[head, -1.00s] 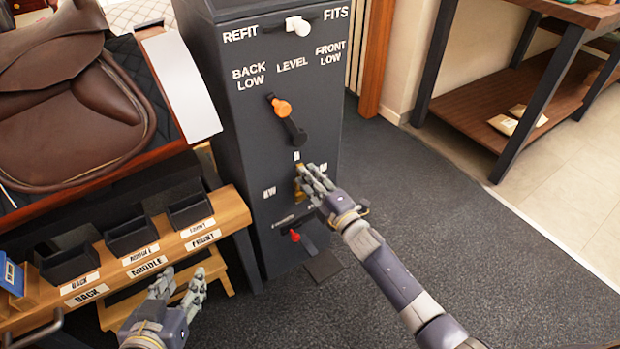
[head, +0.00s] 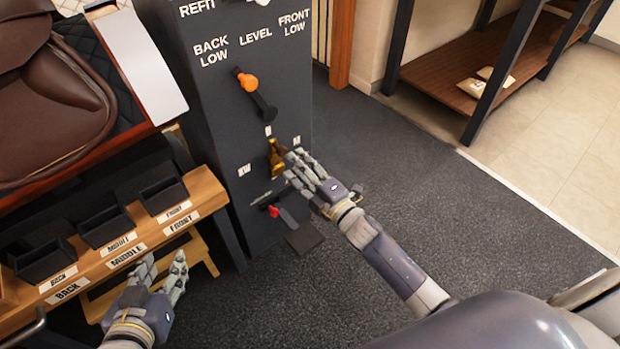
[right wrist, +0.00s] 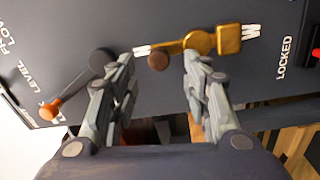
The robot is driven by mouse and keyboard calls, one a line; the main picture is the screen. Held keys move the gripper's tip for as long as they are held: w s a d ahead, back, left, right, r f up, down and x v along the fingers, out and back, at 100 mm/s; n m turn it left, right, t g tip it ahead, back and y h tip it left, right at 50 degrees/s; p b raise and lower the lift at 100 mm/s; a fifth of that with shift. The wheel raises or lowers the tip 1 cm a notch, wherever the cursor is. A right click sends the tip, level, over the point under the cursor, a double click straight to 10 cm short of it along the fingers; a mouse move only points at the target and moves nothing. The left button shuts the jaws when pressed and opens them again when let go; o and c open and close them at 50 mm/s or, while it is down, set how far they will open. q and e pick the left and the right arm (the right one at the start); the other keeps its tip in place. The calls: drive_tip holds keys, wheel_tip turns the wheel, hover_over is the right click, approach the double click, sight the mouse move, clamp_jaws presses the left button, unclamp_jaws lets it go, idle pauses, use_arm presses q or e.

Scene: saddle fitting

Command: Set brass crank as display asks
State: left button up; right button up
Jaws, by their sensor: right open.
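The brass crank (head: 277,162) sits on the front of the dark cabinet, with short white marks around it. In the right wrist view the brass crank (right wrist: 199,42) has a square block at one end and a brown knob at the other. My right gripper (head: 297,170) is in front of the crank. Its fingers are spread with the crank just beyond their tips; contact cannot be told. The display's orange-tipped pointer (head: 248,83) leans from LEVEL toward BACK LOW. My left gripper (head: 163,272) is open and empty by the wooden bench.
A red-knobbed lever (head: 273,211) sits below the crank, near the LOCKED label seen in the right wrist view. Black bins (head: 108,228) line the wooden bench (head: 205,190) at left. A brown saddle (head: 45,90) is above them. Open floor lies right of the cabinet.

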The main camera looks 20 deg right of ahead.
drive_tip(key=v, duration=0.5)
drive_tip(key=shift+s+d, duration=0.1)
drive_tip(key=shift+s, duration=0.2)
